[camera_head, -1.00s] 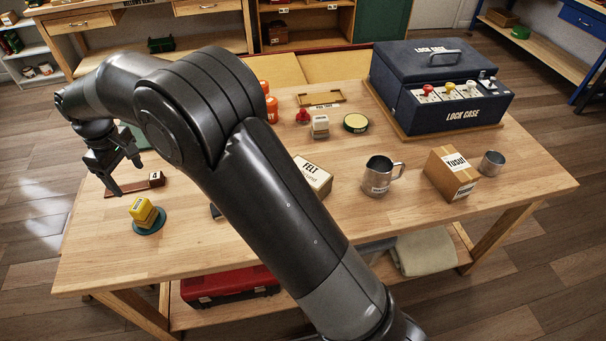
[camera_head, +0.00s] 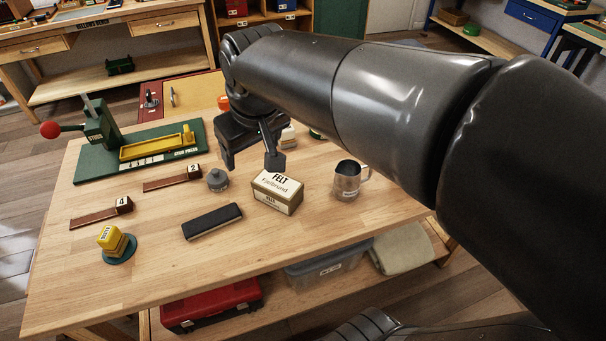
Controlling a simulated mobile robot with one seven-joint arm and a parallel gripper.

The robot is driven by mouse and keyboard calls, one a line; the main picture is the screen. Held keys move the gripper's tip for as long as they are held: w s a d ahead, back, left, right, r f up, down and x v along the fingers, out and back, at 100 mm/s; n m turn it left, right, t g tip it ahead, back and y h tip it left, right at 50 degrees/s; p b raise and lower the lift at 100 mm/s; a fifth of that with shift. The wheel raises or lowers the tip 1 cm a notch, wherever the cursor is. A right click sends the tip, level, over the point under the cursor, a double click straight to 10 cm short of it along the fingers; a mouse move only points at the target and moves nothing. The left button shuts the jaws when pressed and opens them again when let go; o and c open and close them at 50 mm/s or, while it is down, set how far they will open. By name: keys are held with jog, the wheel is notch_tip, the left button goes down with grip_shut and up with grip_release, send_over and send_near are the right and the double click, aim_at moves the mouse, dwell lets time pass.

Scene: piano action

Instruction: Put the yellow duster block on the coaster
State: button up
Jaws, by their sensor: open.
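The yellow duster block (camera_head: 111,238) sits on the round teal coaster (camera_head: 122,257) near the left front of the table. It lies toward the coaster's left side, and part of the coaster's rim shows around it. My gripper (camera_head: 251,162) is open, with its fingers pointing down and nothing seen between them. It is well to the right of and behind the block, above the table near the felt box. My arm comes in from the right and hides part of the table's back and right.
The felt box (camera_head: 277,193), a grey round weight (camera_head: 218,180) and a metal jug (camera_head: 348,179) stand near my gripper. A dark block (camera_head: 212,221) lies in front. Two labelled wooden strips (camera_head: 100,214) and a green press (camera_head: 140,150) are at left. The table front is clear.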

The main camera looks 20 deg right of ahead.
jog(key=s+d+f+m+t, duration=0.1)
jog(key=s+d+f+m, duration=0.2)
jog(key=s+d, duration=0.4)
jog(key=shift+s+d+f+m+h, duration=0.15)
jog(key=shift+s+m+h, duration=0.2)
jog(key=shift+s, duration=1.35)
